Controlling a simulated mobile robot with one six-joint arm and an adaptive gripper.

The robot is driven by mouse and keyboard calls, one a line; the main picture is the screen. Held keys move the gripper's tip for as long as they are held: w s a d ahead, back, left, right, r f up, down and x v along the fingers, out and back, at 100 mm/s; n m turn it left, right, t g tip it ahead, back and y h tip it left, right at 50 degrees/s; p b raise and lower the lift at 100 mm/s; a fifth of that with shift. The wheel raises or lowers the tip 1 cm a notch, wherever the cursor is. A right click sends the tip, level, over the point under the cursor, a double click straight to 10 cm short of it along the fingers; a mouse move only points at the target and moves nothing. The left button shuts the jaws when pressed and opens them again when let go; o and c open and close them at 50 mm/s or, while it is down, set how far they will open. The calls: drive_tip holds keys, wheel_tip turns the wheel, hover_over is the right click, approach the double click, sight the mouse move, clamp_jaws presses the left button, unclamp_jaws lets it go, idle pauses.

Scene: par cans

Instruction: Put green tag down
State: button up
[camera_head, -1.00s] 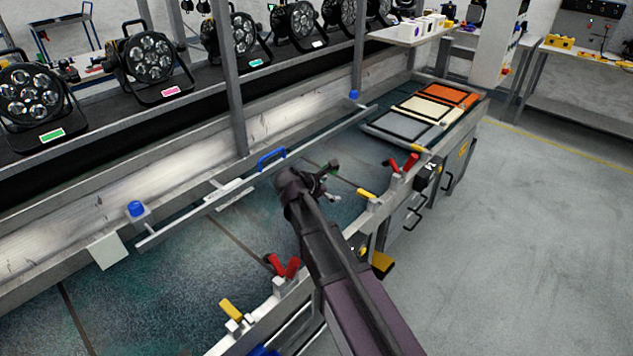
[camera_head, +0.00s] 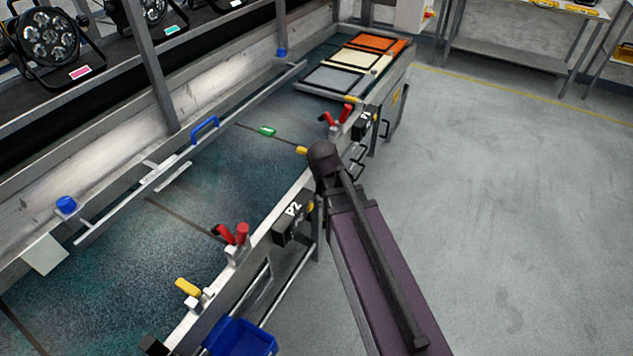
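The small green tag (camera_head: 267,131) with a pale middle lies on the dark teal bench top (camera_head: 225,165), at a dark seam line across it. It is up and left of the end of my arm, with bare bench around it. Nothing touches it that I can see. My arm comes in from the lower right and ends in a dark rounded joint over the bench's front edge. My gripper's fingers do not show; they are hidden behind or below that joint.
Red clamps (camera_head: 232,234) and yellow-handled clamps (camera_head: 187,287) line the bench's front edge. A rail with a blue handle (camera_head: 205,127) runs along the back. Grey, cream and orange panels (camera_head: 330,80) lie at the far end. Open floor (camera_head: 490,190) is at right.

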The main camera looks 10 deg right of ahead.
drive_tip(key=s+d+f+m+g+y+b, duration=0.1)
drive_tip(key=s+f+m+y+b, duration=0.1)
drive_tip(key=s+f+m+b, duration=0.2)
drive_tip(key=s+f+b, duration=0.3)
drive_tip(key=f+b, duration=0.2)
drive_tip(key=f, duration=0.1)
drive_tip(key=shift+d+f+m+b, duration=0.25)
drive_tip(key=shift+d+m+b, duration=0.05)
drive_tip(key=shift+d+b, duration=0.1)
